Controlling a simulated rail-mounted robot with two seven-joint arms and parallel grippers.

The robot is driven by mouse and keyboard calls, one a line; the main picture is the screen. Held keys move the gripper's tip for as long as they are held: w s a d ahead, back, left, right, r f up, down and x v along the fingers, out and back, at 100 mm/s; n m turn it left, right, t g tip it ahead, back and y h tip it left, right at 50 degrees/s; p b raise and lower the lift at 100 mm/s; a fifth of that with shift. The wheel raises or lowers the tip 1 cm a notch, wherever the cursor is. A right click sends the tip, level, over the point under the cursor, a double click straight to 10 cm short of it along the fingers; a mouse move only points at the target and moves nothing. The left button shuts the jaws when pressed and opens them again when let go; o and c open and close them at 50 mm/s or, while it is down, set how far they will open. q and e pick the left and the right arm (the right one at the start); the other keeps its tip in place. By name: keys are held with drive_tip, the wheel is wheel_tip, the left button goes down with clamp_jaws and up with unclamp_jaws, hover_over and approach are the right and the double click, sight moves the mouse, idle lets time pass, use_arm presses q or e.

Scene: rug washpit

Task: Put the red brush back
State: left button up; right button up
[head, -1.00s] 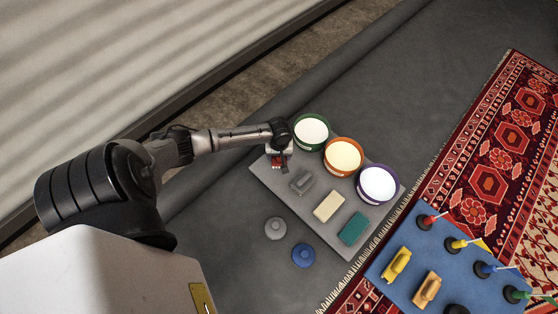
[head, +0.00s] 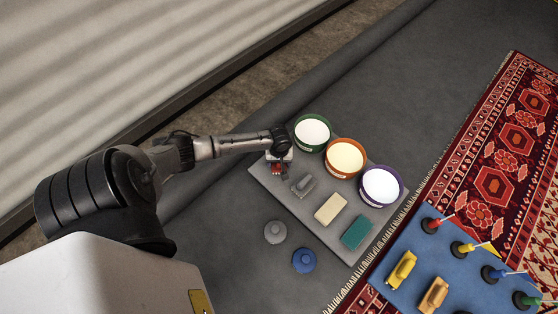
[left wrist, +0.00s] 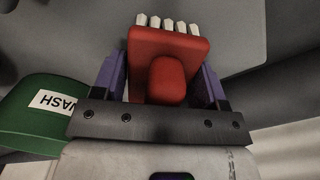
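My left gripper (head: 279,167) is at the back left corner of the grey tray (head: 264,182). Its two purple fingers stand on both sides of the red brush (left wrist: 168,62) in the left wrist view and look shut on it. The brush has a rounded red grip and a row of white bristles. In the head view only a small part of the red brush (head: 276,169) shows below the gripper. I cannot tell whether it touches the tray. My right gripper is not in view.
A grey brush (head: 302,185), cream block (head: 330,209) and teal block (head: 356,232) lie on the tray. Green (head: 313,131), orange (head: 345,157) and purple (head: 380,185) tubs line its back edge. Grey (head: 275,232) and blue (head: 304,260) round pieces lie in front. A blue board (head: 410,240) is right.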

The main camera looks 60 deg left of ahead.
use_arm(q)
drive_tip(key=o, duration=0.4)
drive_tip(key=shift+c, duration=0.2)
drive_tip(key=shift+r, duration=0.1)
wheel_tip(320, 180, up, 12)
drive_tip(key=p, duration=0.7)
drive_tip(key=shift+f, duration=0.25)
drive_tip(key=shift+s+d+r, duration=0.1)
drive_tip(key=shift+d+r, duration=0.05)
drive_tip(key=shift+d, duration=0.05)
drive_tip(key=s+d+r+m+t, duration=0.1)
drive_tip(key=s+d+m, duration=0.2)
drive_tip(key=d, duration=0.3)
drive_tip(key=s+d+r+m+h, duration=0.1)
drive_tip(key=s+d+m, duration=0.3)
drive_tip(key=d, duration=0.3)
drive_tip(key=s+d+r+m+t, duration=0.1)
drive_tip(key=s+d+m, duration=0.2)
drive_tip(key=d, duration=0.3)
drive_tip(key=s+d+r+m+t, duration=0.1)
drive_tip(key=s+d+r+m, duration=0.2)
drive_tip(key=s+r, duration=0.3)
wheel_tip(320, 180, up, 2)
drive_tip(key=shift+s+d+r+m+t+y, duration=0.15)
drive_tip(key=shift+s+d+m+t+y, duration=0.2)
drive_tip(key=shift+m, duration=0.45)
